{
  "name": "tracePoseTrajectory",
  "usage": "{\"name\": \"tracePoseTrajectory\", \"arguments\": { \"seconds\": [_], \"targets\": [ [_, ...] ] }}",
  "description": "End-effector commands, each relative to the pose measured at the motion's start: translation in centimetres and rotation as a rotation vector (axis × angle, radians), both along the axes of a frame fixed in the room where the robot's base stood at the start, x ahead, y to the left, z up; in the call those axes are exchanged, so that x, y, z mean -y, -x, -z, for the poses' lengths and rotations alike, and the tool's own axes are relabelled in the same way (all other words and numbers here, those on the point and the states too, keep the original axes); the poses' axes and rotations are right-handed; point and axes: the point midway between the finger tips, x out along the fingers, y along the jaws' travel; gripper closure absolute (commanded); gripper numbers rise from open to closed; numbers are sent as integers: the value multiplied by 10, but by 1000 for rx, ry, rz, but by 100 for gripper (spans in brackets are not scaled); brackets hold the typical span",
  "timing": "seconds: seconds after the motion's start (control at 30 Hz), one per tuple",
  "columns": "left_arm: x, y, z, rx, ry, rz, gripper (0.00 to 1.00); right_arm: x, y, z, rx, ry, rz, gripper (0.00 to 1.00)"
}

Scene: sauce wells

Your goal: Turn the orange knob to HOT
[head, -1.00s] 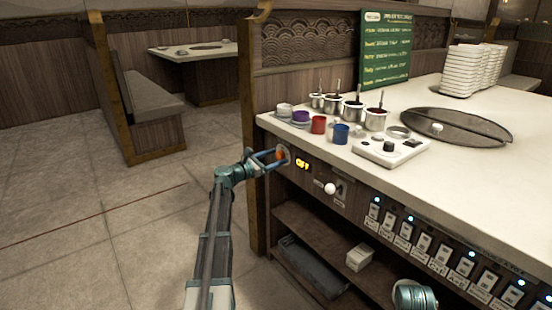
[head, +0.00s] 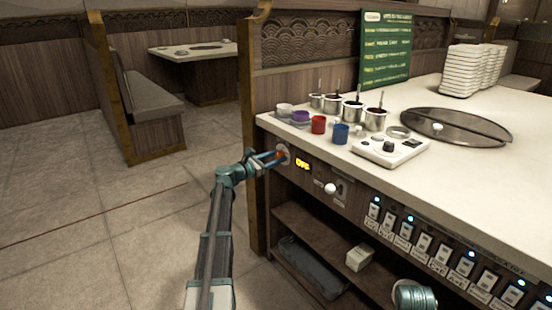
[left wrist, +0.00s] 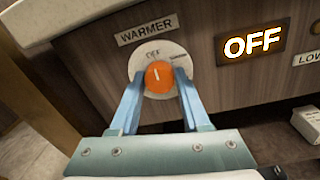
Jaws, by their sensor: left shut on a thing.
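The orange knob (left wrist: 159,77) sits on a round pale dial (left wrist: 178,55) on the wooden front panel, under a WARMER label (left wrist: 147,30). Its white mark points up, near the printed OFF; the other dial lettering is too small to read. My left gripper (left wrist: 160,82) is shut on the knob, one blue finger on each side. In the head view the left gripper (head: 278,157) reaches the panel from the left and mostly hides the knob. A lit display (left wrist: 252,43) beside it reads OFF.
The counter top (head: 470,165) above holds sauce pots (head: 353,111), coloured cups (head: 318,124) and a small control box (head: 390,147). A white ball-ended lever (head: 330,188) and a row of switches lie right of the knob. Open shelves are below. The floor at left is clear.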

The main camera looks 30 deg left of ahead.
Motion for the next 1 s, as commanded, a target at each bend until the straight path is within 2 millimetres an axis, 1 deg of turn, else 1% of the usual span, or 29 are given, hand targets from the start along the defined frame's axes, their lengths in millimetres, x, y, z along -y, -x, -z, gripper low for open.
{"name": "tracePoseTrajectory", "arguments": {
  "seconds": [0.17, 0.37, 1.0],
  "targets": [
    [0, 0, 1, 21, -51, 1, 100, 0, 0, 1, 0, 0, 0, 50],
    [0, 1, 1, 75, -179, 0, 100, 0, 0, 4, 0, 0, 1, 50],
    [1, 1, 3, 307, -740, 1, 100, 0, 0, 11, 0, 0, 3, 50]
  ]
}}
